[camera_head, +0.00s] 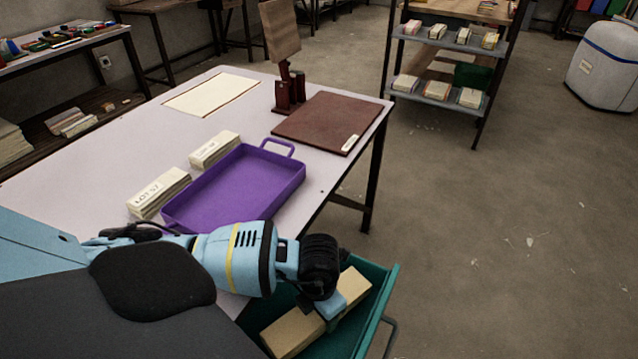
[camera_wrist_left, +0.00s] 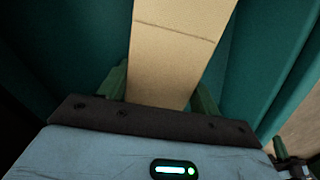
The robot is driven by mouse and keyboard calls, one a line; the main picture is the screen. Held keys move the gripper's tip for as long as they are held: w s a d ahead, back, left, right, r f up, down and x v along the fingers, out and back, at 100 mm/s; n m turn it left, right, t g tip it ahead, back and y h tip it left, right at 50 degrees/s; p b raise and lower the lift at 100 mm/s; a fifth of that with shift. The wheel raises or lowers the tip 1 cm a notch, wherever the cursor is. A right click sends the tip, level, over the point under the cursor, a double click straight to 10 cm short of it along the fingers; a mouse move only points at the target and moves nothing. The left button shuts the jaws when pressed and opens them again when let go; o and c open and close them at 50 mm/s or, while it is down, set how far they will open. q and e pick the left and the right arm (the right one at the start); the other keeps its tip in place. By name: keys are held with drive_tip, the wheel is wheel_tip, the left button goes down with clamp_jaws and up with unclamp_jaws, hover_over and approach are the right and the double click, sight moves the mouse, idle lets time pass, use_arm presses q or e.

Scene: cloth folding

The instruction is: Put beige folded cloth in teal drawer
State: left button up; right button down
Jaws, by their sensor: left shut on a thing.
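The beige folded cloth (camera_head: 290,332) is a long narrow bundle at the bottom of the head view, inside the open teal drawer (camera_head: 377,312). My left gripper (camera_head: 331,309) is shut on the cloth, across its width. In the left wrist view the cloth (camera_wrist_left: 180,50) runs away between the green fingers of the gripper (camera_wrist_left: 160,92), with teal drawer walls (camera_wrist_left: 275,60) on both sides. Whether the cloth touches the drawer floor cannot be told.
The white table (camera_head: 110,165) above the drawer holds a purple tray (camera_head: 235,190), paper stacks (camera_head: 158,193), a brown board (camera_head: 325,122) and a dark red stand (camera_head: 289,92). A shelf rack (camera_head: 440,92) stands behind. The floor right of the drawer is clear.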

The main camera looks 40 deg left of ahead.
use_arm(q)
wheel_tip(320, 180, down, 2)
drive_tip(key=shift+f, duration=0.25)
drive_tip(key=o, duration=1.1)
drive_tip(key=shift+f, duration=0.15)
drive_tip(key=shift+r, duration=0.55)
wheel_tip(320, 180, up, 10)
drive_tip(key=shift+r+p, duration=0.1)
drive_tip(key=shift+p, duration=0.6)
drive_tip(key=shift+r, duration=0.55)
